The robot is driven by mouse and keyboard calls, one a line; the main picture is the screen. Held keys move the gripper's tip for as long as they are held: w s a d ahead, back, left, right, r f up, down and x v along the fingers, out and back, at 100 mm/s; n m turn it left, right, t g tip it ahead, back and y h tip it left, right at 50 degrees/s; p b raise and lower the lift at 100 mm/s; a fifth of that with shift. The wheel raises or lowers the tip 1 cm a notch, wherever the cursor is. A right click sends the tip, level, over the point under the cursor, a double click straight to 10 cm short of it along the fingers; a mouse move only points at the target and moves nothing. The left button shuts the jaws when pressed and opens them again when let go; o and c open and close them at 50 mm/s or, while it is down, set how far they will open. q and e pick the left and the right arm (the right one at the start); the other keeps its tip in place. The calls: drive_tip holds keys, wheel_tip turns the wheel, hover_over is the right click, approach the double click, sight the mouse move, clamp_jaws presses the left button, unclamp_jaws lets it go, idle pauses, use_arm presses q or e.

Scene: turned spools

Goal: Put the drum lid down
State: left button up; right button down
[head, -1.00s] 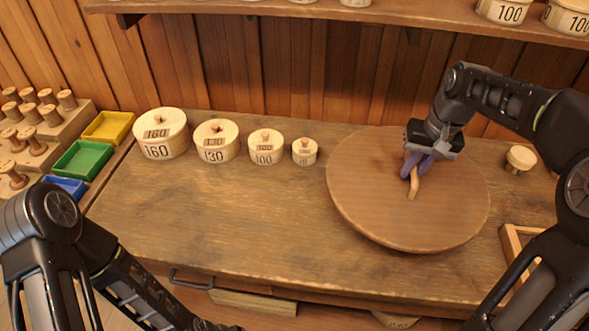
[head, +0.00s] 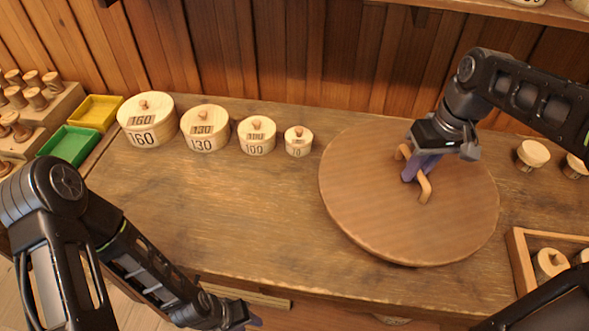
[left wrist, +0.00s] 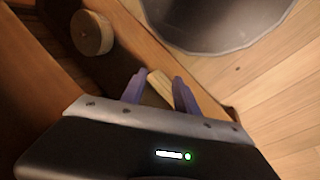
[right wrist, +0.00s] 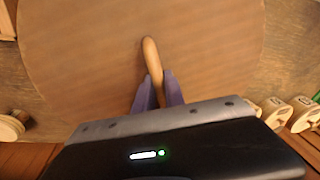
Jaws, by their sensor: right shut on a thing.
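The drum lid (head: 360,215) is a large round brown wooden disc with a bar handle (head: 425,188). It is at the right of the bench in the head view; I cannot tell whether its underside touches the bench. My right gripper (head: 422,172) is shut on the handle from above. The right wrist view shows the handle (right wrist: 151,55) between the purple fingers (right wrist: 158,92), with the lid (right wrist: 80,50) below. My left gripper (head: 248,320) is low at the bench's front edge, fingers apart; a pale wooden piece shows between them in the left wrist view (left wrist: 159,88).
Several lidded round boxes, among them the box marked 160 (head: 148,128), stand in a row at the back left of the bench (head: 230,215). A wooden tray (head: 520,262) stands right of the lid, and a knob-like spool (head: 532,154) behind it. The bench's left middle is clear.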

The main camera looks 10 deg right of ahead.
sight(413, 182)
drive_tip(key=shift+r, duration=0.15)
idle(0.3)
drive_tip(key=shift+f, duration=3.2)
drive_tip(key=shift+f+p, duration=0.4)
drive_tip(key=shift+f, duration=1.45)
